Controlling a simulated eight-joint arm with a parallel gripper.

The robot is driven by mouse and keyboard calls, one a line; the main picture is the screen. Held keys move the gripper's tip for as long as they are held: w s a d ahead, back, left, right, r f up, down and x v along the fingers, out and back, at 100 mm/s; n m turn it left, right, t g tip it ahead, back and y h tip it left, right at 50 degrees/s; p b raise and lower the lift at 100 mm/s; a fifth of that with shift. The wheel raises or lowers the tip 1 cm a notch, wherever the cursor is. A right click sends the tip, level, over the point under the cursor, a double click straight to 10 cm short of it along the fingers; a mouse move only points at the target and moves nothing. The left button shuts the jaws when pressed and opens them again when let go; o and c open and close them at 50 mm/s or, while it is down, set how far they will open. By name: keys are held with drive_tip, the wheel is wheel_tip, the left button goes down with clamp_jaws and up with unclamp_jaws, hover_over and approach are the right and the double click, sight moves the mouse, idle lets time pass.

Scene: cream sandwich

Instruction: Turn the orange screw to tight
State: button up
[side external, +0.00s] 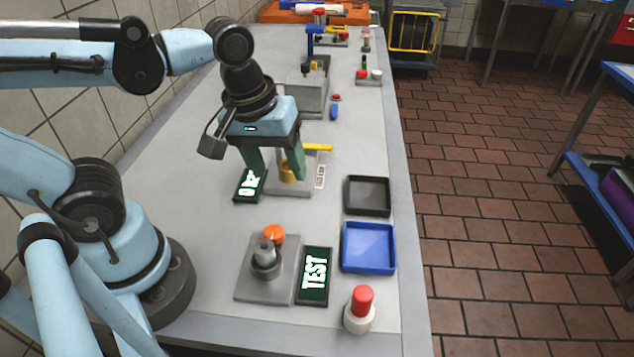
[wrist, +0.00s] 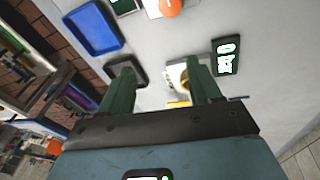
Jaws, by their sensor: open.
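The orange screw (side external: 274,233) shows as a round orange top beside a grey post on a grey plate (side external: 250,283). It also shows at the top edge of the wrist view (wrist: 171,7). I cannot tell how tight it is. My gripper (side external: 274,172) is open and empty, farther along the bench than the screw. Its green fingers hang over another grey plate (side external: 300,188) with a yellow cylinder (side external: 287,173). In the wrist view the cylinder lies near the right finger of my gripper (wrist: 161,78); I cannot tell whether they touch.
A dark TEST panel (side external: 314,276) lies beside the screw's plate. A blue tray (side external: 368,248), a black tray (side external: 367,196) and a red-topped white button (side external: 361,308) stand along the right edge. A lit display (side external: 249,185) lies left of the yellow cylinder. Several fixtures stand farther back.

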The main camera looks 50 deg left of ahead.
sight(274, 231)
drive_tip(key=shift+s+d+f+n+g, duration=0.25)
drive_tip(key=shift+s+f+n+g, duration=0.3)
drive_tip(key=shift+f, duration=1.35)
drive_tip(key=shift+s+d+f+n+g, duration=0.3)
drive_tip(key=shift+f+n, duration=0.5)
drive_tip(key=shift+f, duration=1.05)
drive_tip(key=shift+s+d+f+n+g, duration=0.15)
drive_tip(key=shift+s+f+n+g, duration=0.4)
drive_tip(key=shift+f, duration=1.35)
drive_tip(key=c, duration=1)
drive_tip(key=shift+c, duration=0.2)
